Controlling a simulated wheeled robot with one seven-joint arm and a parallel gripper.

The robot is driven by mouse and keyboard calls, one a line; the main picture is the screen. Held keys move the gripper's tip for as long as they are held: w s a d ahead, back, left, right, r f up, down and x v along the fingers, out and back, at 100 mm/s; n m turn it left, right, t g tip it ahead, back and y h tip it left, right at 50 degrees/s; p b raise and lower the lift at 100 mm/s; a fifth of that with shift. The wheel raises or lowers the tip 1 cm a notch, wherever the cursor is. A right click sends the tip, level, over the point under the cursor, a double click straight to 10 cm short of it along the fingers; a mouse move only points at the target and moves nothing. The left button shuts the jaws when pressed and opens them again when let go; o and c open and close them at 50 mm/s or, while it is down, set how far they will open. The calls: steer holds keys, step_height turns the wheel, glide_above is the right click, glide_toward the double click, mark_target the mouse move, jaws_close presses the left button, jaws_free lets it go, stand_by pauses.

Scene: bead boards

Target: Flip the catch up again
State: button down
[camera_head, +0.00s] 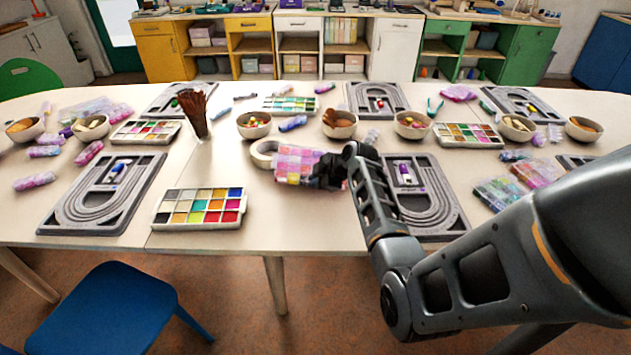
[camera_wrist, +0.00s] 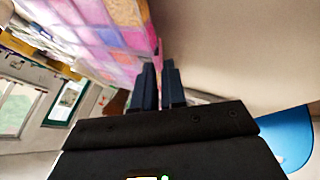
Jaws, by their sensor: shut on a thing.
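A bead box (camera_head: 297,162) with pink, purple and orange compartments lies on the table near the middle. In the wrist view the box (camera_wrist: 105,35) fills the upper left, seen close and tilted. My gripper (camera_head: 332,172) is at the box's right edge. In the wrist view my gripper's fingers (camera_wrist: 160,72) are close together at the near edge of the box, shut on a small part there. This part appears to be the catch; it is mostly hidden between the fingers, and I cannot tell whether it is up or down.
A paint palette (camera_head: 200,226) lies at the front left. A grey bead board (camera_head: 445,215) lies right of my gripper, partly behind my arm. Bowls (camera_head: 340,132) stand behind. The table front between palette and arm is clear.

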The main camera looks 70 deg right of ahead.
stand_by(0.3)
steer(key=c, duration=1.2)
jaws_free()
steer(key=shift+o, duration=0.2)
steer(key=v, duration=0.7)
steer(key=shift+s+r+b, duration=0.2)
steer(key=shift+r+b, duration=0.05)
steer(key=shift+b, duration=0.1)
steer(key=shift+a, duration=0.1)
